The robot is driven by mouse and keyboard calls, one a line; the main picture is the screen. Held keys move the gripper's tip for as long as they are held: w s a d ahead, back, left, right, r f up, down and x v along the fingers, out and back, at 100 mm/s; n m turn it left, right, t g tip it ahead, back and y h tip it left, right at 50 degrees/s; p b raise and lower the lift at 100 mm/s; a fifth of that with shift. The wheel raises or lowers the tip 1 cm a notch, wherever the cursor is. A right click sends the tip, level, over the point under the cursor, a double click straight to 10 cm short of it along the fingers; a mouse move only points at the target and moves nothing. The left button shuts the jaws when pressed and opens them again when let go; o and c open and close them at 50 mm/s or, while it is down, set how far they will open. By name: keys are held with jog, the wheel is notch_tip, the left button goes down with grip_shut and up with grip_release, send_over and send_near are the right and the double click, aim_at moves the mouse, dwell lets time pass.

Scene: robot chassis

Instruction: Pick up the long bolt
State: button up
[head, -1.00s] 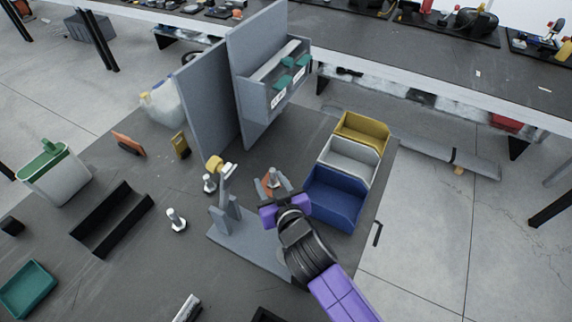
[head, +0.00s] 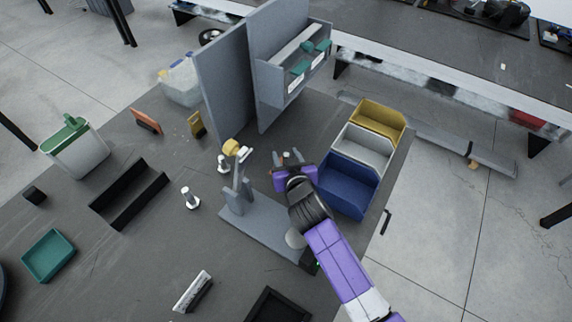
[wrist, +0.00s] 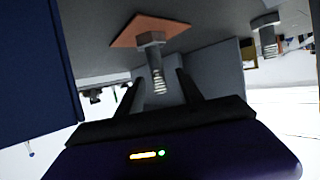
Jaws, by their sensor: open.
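A grey bolt (wrist: 157,78) with a hex head and threaded shaft stands head-down on an orange pad (wrist: 125,36); the wrist view looks upside down. My gripper (wrist: 158,95) is open, with a dark finger on each side of the shaft. I cannot tell whether either finger touches it. In the head view my gripper (head: 286,157) is left of the bins and hides most of this bolt and pad. Two other upright bolts show in the head view, one nearer (head: 190,198) and one farther (head: 222,163). Another bolt (wrist: 267,40) shows at the wrist view's upper right.
Blue (head: 346,184), white (head: 362,148) and yellow (head: 376,122) bins stand close right of my gripper. A grey fixture (head: 237,193) stands left of it, and a tall grey panel (head: 222,85) behind. A black tray (head: 128,200) is farther left.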

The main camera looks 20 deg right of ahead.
jog(key=shift+w, duration=0.1)
grip_shut()
dwell(1.4)
